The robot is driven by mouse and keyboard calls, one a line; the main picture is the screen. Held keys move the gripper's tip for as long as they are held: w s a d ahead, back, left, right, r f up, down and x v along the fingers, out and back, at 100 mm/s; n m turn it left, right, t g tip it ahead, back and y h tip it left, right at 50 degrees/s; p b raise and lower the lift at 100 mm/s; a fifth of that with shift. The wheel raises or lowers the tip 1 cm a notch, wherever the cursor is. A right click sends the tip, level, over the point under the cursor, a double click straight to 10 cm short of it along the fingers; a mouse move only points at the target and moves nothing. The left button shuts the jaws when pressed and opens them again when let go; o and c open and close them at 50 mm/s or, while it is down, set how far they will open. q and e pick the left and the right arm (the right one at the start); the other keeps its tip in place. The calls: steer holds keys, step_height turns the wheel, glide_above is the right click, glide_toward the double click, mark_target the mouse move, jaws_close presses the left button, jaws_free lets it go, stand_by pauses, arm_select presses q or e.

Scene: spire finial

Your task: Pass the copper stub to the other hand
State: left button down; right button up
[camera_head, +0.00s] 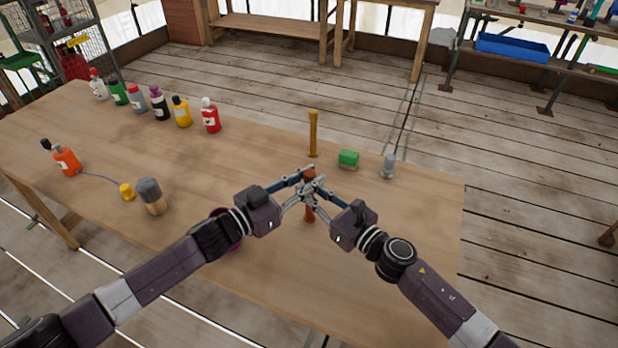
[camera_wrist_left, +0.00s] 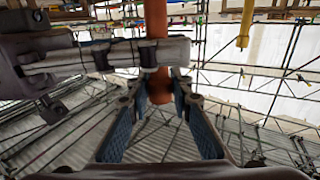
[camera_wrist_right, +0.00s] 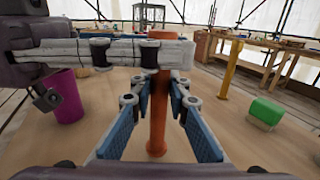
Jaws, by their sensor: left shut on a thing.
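The copper stub (camera_head: 309,214) is an orange-brown cylinder, upright near the middle of the table's front part. My left gripper (camera_head: 303,177) is shut on the stub's upper part, coming from the left. My right gripper (camera_head: 313,191) reaches in from the right, its fingers on both sides of the stub just by the left fingers. In the left wrist view the stub (camera_wrist_left: 156,30) passes between the pads. In the right wrist view the stub (camera_wrist_right: 158,120) stands between the blue-padded fingers, its lower end bare. Whether the right pads press on it I cannot tell.
On the wooden table (camera_head: 400,260) stand a yellow post (camera_head: 313,135), a green block (camera_head: 348,157), a grey piece (camera_head: 388,166), a grey-topped jar (camera_head: 151,195) and a yellow piece (camera_head: 127,191). Several bottles line the back left. A purple cup (camera_wrist_right: 66,97) is partly behind my left arm.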

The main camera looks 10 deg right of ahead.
steer(key=o, duration=0.4)
steer(key=shift+o, duration=0.2)
